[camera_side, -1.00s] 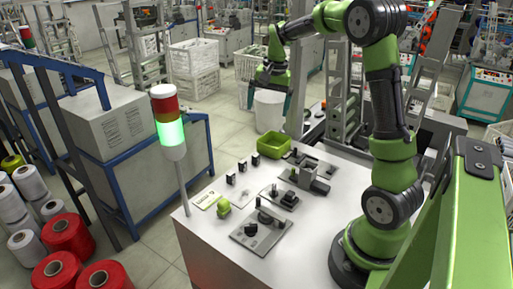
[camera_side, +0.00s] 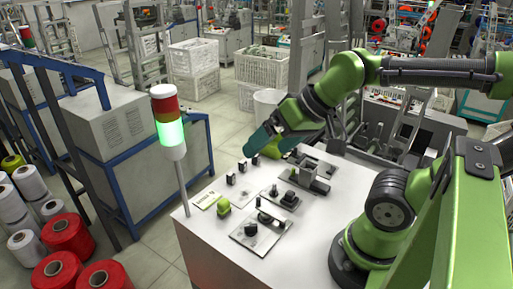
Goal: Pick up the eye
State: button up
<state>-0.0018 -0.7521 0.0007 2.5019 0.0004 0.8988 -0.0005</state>
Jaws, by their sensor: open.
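My gripper (camera_side: 258,142) with its teal fingers hangs low over the far left part of the white table (camera_side: 205,240), pointing down and left. It is open, and I see nothing held in it. I cannot tell which small part is the eye. Small dark blocks (camera_side: 231,179) stand in a row along the table's left side, a little below and left of my gripper and apart from it.
Metal plates with dark fixtures (camera_side: 251,229) fill the middle. A signal tower (camera_side: 168,125) rises at the left edge. The front of the table is clear.

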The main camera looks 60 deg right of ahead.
jog(key=shift+c, duration=0.2)
jog(key=c, duration=0.8)
jog(key=shift+c, duration=0.2)
jog(key=shift+d, duration=0.1)
jog(key=n+g+h, duration=0.2)
jog(key=n+g, duration=0.1)
jog(key=g, duration=0.4)
send_over(289, 192)
notch_tip(289, 192, down, 6)
notch_tip(289, 192, down, 11)
jog(key=shift+w+d+r, duration=0.1)
jog(key=shift+w, duration=0.05)
jog(key=shift+f, duration=2.55)
